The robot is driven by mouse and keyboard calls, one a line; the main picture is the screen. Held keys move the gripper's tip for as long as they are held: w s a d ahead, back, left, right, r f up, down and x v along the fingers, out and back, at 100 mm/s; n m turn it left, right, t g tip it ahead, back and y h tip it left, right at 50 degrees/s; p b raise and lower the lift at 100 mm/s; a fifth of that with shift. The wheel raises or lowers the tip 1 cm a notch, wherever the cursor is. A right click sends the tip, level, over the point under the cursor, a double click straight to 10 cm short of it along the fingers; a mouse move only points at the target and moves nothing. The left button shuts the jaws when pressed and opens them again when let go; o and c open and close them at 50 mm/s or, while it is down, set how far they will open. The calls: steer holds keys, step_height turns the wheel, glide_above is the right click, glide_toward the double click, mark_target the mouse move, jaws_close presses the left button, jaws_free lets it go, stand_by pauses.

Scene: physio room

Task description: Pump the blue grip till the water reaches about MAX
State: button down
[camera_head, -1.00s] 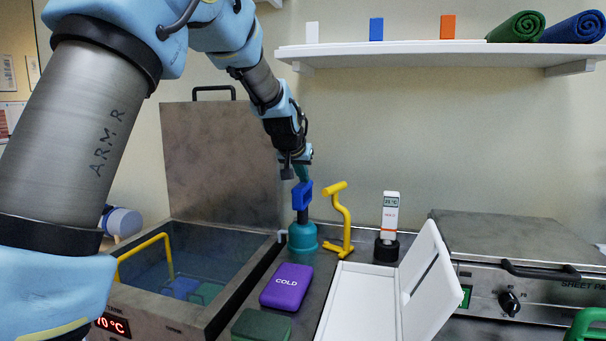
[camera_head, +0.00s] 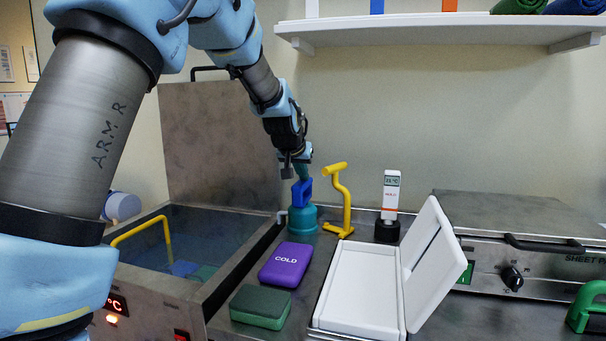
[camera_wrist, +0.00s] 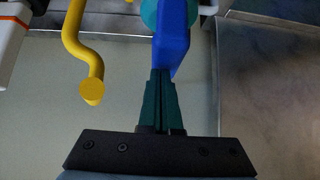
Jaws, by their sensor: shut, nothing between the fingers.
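The pump has a blue grip (camera_head: 301,192) on a round teal body (camera_head: 303,219), which stands beside the steel water bath (camera_head: 240,277). The grip sits low, close against the body. My gripper (camera_head: 302,177) is shut and empty, with its green fingertips at the top of the grip. In the wrist view, the closed fingertips (camera_wrist: 160,72) meet the end of the blue grip (camera_wrist: 173,35) and seem to touch it. The bath holds bluish water (camera_head: 208,232); I cannot make out a MAX mark or the exact level.
A yellow handled tool (camera_head: 346,205) stands close right of the pump. A purple COLD pack (camera_head: 286,265), a dark green pack (camera_head: 260,307), an open white box (camera_head: 325,313) and a white meter (camera_head: 390,195) are nearby. The bath's lid (camera_head: 215,140) stands open behind.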

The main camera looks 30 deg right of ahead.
step_height(320, 180, up, 5)
steer(key=p, duration=0.3)
steer(key=shift+f, duration=0.1)
steer(key=b+v, duration=0.2)
steer(key=v, duration=0.7)
steer(key=shift+s+a+b, duration=0.25)
steer(key=shift+b, duration=0.1)
stand_by(0.6)
steer(key=r+p, duration=0.2)
steer(key=p, duration=0.1)
steer(key=r+p, duration=0.3)
steer(key=shift+s+a+r, duration=0.1)
steer(key=shift+a, duration=0.1)
